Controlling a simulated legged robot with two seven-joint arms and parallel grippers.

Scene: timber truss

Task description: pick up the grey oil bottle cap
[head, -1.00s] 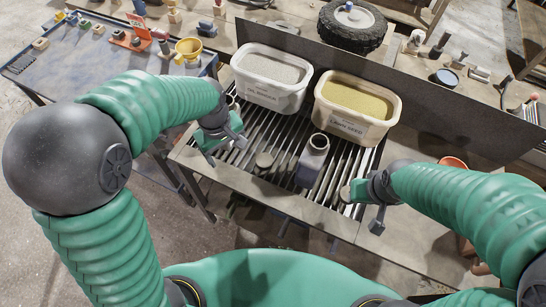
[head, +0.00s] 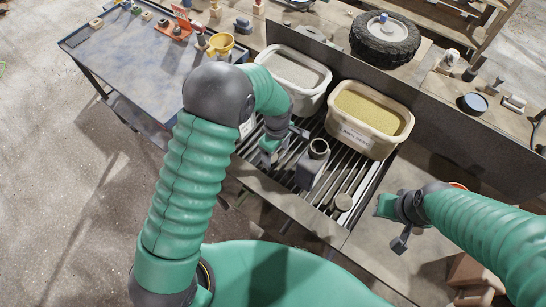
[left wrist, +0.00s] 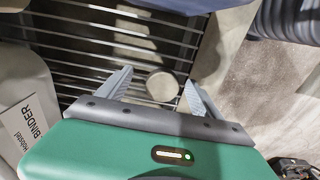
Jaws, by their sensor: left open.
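A round grey cap (left wrist: 162,86) lies on the slatted rack and shows between the fingertips of my left gripper (left wrist: 158,77) in the left wrist view. The left gripper is open, its fingers apart on either side of the cap in the picture; contact cannot be told. In the head view my left gripper (head: 274,152) is low over the rack, left of the grey bottle (head: 310,170), and hides that cap.
The slatted rack (head: 325,190) is set in the bench. Behind it stand the binder bin (head: 310,99) and the lawn seed bin (head: 349,138). A dark board (head: 470,133) runs behind them. A tyre (head: 385,38) lies beyond. The bottle stands close to my left gripper.

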